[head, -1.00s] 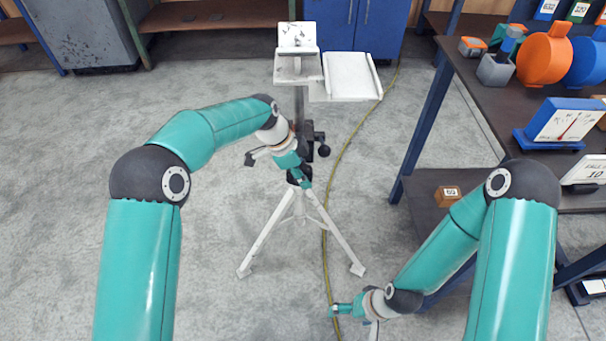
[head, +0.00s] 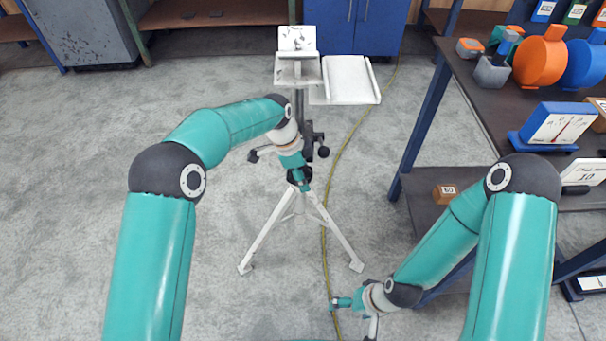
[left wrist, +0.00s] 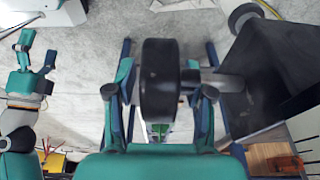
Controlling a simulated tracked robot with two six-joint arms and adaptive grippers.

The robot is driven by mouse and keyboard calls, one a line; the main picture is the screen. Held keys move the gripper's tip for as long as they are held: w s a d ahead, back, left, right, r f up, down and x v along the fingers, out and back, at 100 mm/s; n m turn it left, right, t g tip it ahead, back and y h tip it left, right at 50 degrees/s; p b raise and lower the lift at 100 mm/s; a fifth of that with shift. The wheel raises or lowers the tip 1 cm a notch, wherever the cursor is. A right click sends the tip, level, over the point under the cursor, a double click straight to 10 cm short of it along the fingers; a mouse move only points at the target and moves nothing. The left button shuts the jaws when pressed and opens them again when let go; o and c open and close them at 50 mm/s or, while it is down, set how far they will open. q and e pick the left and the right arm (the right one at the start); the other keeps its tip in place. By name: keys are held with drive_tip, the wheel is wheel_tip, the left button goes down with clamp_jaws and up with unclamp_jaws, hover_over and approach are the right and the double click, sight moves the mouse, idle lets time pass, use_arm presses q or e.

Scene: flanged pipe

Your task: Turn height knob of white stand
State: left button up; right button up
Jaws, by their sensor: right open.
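The white stand (head: 297,70) stands upright on the floor in the middle of the head view, with a dark column and splayed white tripod legs. My left gripper (head: 302,180) is low on its column. In the left wrist view a thick black knob (left wrist: 158,75) lies between the open fingers of my left gripper (left wrist: 158,98); a gap shows on both sides. A metal shaft (left wrist: 220,82) joins the knob to a black block (left wrist: 265,75) on the right.
Another dark knob (head: 323,151) sticks out at the column's right. A yellow cable (head: 328,210) runs along the floor behind the right leg. A dark workbench (head: 490,95) with coloured items stands at the right. The floor at the left is clear.

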use_arm(q)
drive_tip(key=v, duration=1.2)
